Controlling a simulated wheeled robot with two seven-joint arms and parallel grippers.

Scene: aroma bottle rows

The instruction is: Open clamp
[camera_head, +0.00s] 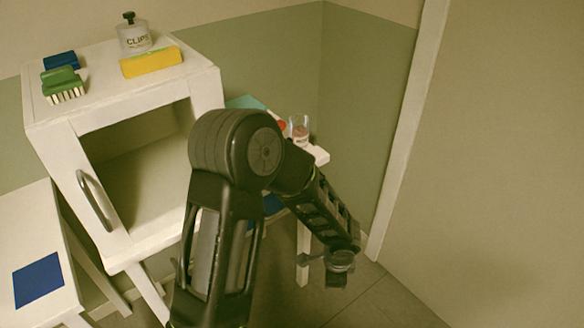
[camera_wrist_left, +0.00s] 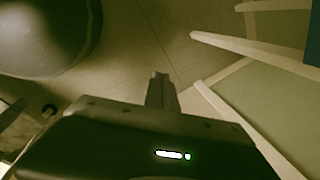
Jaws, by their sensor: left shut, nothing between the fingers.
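My left gripper (camera_head: 337,279) hangs low at the end of the black arm, above the floor and in front of a small white table. In the left wrist view its fingers (camera_wrist_left: 160,78) are together with nothing between them, and they point toward bare floor. It touches no object that I can see. My right gripper is in neither view. I see no separate clamp.
A white cabinet (camera_head: 48,142) with a handle (camera_head: 97,200) carries a jar labelled CLIPS (camera_head: 134,37), a yellow block (camera_head: 151,62) and a green brush (camera_head: 62,82). A blue square (camera_head: 38,280) lies lower left. A glass jar (camera_head: 299,131) stands behind my arm.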

